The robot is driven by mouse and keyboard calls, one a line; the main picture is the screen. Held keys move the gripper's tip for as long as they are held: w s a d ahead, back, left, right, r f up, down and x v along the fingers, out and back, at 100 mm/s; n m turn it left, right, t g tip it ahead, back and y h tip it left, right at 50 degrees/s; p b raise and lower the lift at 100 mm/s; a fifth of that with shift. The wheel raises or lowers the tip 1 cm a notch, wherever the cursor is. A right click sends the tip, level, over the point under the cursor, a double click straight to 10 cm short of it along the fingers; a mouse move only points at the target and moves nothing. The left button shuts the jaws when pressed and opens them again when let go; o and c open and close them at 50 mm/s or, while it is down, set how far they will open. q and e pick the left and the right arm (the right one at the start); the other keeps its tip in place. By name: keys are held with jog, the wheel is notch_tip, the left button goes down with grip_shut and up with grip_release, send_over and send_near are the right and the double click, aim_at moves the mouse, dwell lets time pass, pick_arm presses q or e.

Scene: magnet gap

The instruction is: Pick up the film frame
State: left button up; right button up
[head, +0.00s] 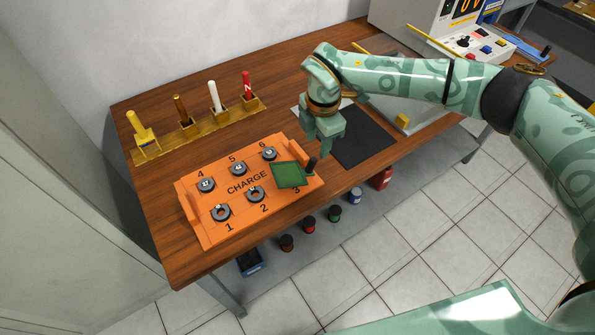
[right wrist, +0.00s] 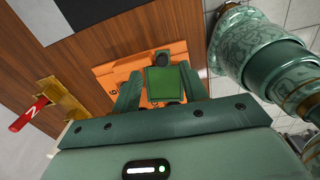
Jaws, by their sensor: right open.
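A flat green square with a dark upright knob at one edge, which looks like the film frame (head: 289,176), lies over the right end of the orange CHARGE board (head: 207,227), by number 3. In the right wrist view the green square (right wrist: 162,86) shows between my two fingers, with its dark knob beyond it. My right gripper (head: 324,147) is open and empty, pointing down just above and behind the film frame near the knob. I cannot tell whether a finger touches it. My left gripper is not in view.
Grey rings sit on the board's other numbered spots. A wooden rack (head: 198,128) with yellow, brown, white and red sticks stands at the back left. A dark mat (head: 362,136) lies right of the gripper. A grey machine (head: 432,28) stands at the back right.

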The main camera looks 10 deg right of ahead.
aim_at(313, 159)
jog(key=f, duration=0.2)
jog(key=f+b, duration=0.1)
jog(key=f, duration=0.3)
jog(key=shift+a+f+b, duration=0.15)
jog(key=shift+a+b, duration=0.2)
jog(key=shift+a, duration=0.05)
jog(key=shift+c, duration=0.5)
grip_shut()
